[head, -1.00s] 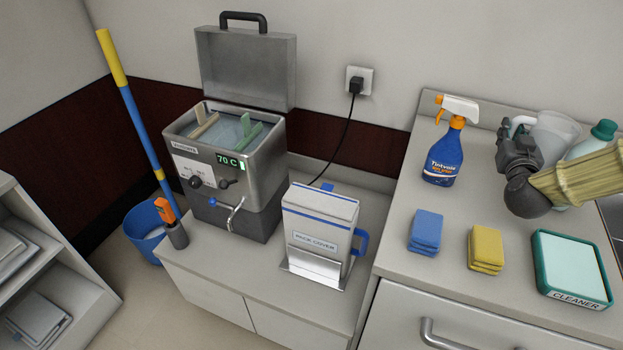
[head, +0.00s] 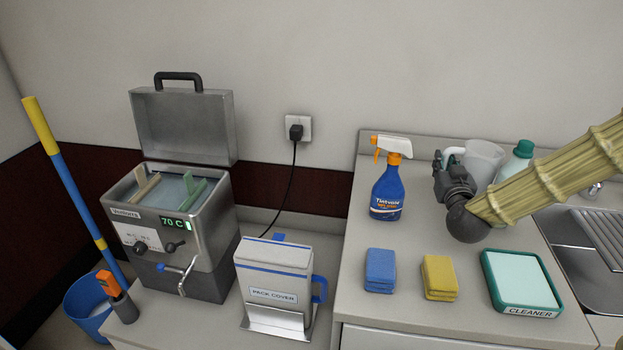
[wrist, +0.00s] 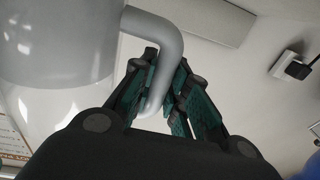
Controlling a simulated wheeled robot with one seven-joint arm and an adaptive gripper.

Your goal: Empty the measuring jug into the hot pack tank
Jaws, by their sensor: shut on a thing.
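The measuring jug (head: 484,158) is a pale, translucent jug at the back of the right-hand counter, partly hidden by my gripper and arm. My gripper (head: 447,168) is shut on the jug's handle. In the wrist view the handle (wrist: 165,62) passes between the green-padded fingers (wrist: 166,98), and the jug body (wrist: 62,45) fills the left side. I cannot tell what is in the jug. The hot pack tank (head: 165,228) is a steel box at left with its lid (head: 184,125) standing open. It holds liquid (head: 172,190) and two upright packs, and its display reads 70 C.
A blue spray bottle (head: 387,190) stands left of my gripper. A pack cover box (head: 275,285) stands between tank and counter. Blue (head: 380,270) and yellow sponges (head: 439,277) and a cleaner tray (head: 522,283) lie in front. A teal-capped bottle (head: 519,160) is behind my arm.

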